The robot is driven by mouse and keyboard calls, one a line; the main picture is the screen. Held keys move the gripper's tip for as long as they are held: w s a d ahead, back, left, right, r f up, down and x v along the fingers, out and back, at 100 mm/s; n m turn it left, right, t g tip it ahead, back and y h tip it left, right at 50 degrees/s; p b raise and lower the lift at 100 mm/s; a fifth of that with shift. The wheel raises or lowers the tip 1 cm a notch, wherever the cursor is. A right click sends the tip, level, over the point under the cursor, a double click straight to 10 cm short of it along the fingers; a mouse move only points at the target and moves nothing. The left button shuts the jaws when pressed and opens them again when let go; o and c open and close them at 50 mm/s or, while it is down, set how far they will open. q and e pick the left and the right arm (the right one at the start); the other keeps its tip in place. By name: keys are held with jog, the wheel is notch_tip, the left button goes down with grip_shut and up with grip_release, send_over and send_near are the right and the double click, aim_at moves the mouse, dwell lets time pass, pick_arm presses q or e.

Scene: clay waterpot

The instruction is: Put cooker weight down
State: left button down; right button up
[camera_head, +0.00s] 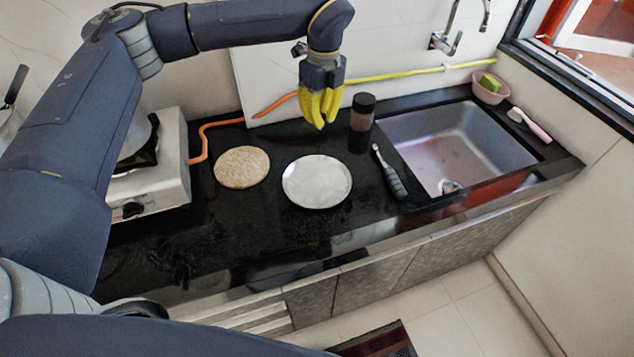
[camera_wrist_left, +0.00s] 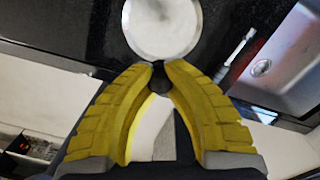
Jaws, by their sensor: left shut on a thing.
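My left gripper (camera_head: 320,122) has yellow fingers pointing down, above the back of the black counter (camera_head: 260,225). In the left wrist view its fingertips (camera_wrist_left: 158,70) are close together around a small dark thing (camera_wrist_left: 157,82), which I take to be the cooker weight. Its exact shape is hard to make out, and the fingers hide it in the head view. A round silvery plate (camera_head: 317,182) lies on the counter in front of and below the gripper; it also shows in the left wrist view (camera_wrist_left: 162,25). My right gripper is not in view.
A round tan board (camera_head: 242,167) lies left of the plate, near the stove (camera_head: 160,185). A dark-lidded jar (camera_head: 362,112) stands close right of the gripper. A dark-handled utensil (camera_head: 390,172) lies beside the sink (camera_head: 450,145). An orange hose (camera_head: 205,130) runs behind.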

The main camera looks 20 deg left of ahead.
pick_arm(q)
send_over(317, 182)
notch_tip(317, 182, down, 16)
jog(key=shift+s+f, duration=0.1)
jog(key=shift+f, duration=2.95)
jog(key=shift+f, duration=0.2)
jog(key=c, duration=1.4)
grip_release()
jog(key=shift+c, duration=0.2)
notch_tip(317, 182, up, 12)
jog(key=shift+d+r, duration=0.2)
